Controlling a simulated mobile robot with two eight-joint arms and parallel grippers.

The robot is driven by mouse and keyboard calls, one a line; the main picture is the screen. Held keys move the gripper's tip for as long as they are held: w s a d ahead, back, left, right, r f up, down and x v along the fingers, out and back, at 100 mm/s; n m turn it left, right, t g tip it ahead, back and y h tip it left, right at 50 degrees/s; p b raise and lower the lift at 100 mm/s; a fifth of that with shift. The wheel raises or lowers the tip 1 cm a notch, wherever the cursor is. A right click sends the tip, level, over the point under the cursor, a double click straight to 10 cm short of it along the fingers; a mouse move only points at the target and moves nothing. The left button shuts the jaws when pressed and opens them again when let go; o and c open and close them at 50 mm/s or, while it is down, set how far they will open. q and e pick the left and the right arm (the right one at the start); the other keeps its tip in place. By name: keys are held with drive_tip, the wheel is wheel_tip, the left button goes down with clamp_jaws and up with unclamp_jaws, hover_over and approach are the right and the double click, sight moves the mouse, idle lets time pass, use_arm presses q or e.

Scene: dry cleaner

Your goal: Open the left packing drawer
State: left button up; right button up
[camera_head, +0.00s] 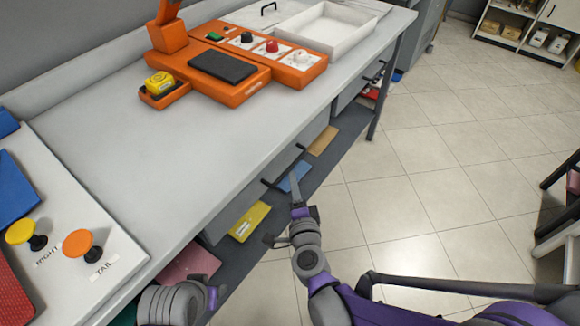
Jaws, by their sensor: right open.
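The left packing drawer (232,203) is the nearer grey drawer under the front edge of the workbench. Its front looks flush with the bench, and dark bar handles (271,184) stand out from it. My right gripper (284,214) is open, just in front of the drawer front and close to the nearer handle. One finger points up past the handle; I cannot tell whether it touches. My left arm's grey and purple end (212,294) shows at the bottom left, by the bench's near end; its fingers are not clear.
The workbench (110,135) carries an orange control unit (205,80), a white tray (325,28) and a panel with yellow and orange knobs (77,243). A second drawer (350,88) is farther right. Coloured folders lie on the lower shelf (325,165).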

sight(290, 166)
drive_tip(key=w, duration=0.5)
drive_tip(key=w+a+f, duration=0.1)
drive_tip(key=w, duration=0.1)
drive_tip(key=shift+w+b, duration=0.15)
drive_tip(key=shift+b, duration=0.15)
clamp_jaws()
idle(1.0)
